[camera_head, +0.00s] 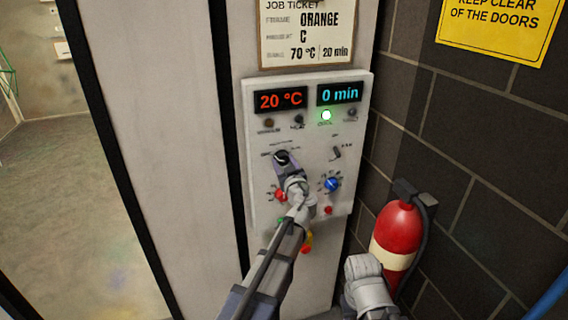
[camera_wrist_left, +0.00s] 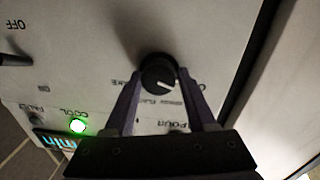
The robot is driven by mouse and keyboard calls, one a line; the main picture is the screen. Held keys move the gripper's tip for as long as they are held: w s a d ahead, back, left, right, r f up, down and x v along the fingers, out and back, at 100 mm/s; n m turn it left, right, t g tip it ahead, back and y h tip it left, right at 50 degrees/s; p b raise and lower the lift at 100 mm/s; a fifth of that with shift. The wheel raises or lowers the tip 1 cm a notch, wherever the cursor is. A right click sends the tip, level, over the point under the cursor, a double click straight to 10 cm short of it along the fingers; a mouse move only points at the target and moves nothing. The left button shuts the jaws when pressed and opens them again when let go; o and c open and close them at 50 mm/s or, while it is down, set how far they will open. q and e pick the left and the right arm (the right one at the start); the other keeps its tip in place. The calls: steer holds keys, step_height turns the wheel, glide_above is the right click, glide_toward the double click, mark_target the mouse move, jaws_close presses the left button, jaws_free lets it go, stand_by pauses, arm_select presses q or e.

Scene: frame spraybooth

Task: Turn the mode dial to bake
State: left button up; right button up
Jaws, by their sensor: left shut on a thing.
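The mode dial is a round black knob (camera_head: 282,158) with a pale pointer mark, on the white control panel (camera_head: 258,207). In the left wrist view the dial (camera_wrist_left: 158,72) sits between the two fingers of my left gripper (camera_wrist_left: 160,85), which is shut on it. In the head view my left gripper (camera_head: 285,165) reaches up to the dial from below and hides part of it. The labels around the dial are partly covered and too small to read fully. My right arm (camera_head: 368,285) shows at the bottom, but its fingertips cannot be made out.
The displays read 20 °C (camera_head: 281,99) and 0 min (camera_head: 339,93). A green lamp (camera_head: 326,115) is lit. A toggle switch (camera_head: 336,153), a blue knob (camera_head: 332,184) and a red knob (camera_head: 281,195) are close by. A fire extinguisher (camera_head: 397,232) stands at right.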

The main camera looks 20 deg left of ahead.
arm_select(q)
steer(key=shift+m, duration=0.3)
jaws_close()
steer(key=m, duration=0.2)
steer(key=shift+r+m+p, duration=0.1)
steer(key=shift+m+p, duration=0.25)
steer(key=shift+m, duration=0.05)
steer(key=m, duration=0.3)
steer(key=shift+d, duration=0.1)
steer(key=m+g+p, duration=0.1)
steer(key=m, duration=0.5)
steer(key=shift+w+m, duration=0.1)
steer(key=shift+m, duration=0.2)
steer(key=m, duration=0.3)
steer(key=shift+y, duration=0.3)
steer(key=m, duration=0.3)
steer(key=shift+m+g, duration=0.3)
steer(key=m, duration=0.5)
steer(key=shift+m+y, duration=0.4)
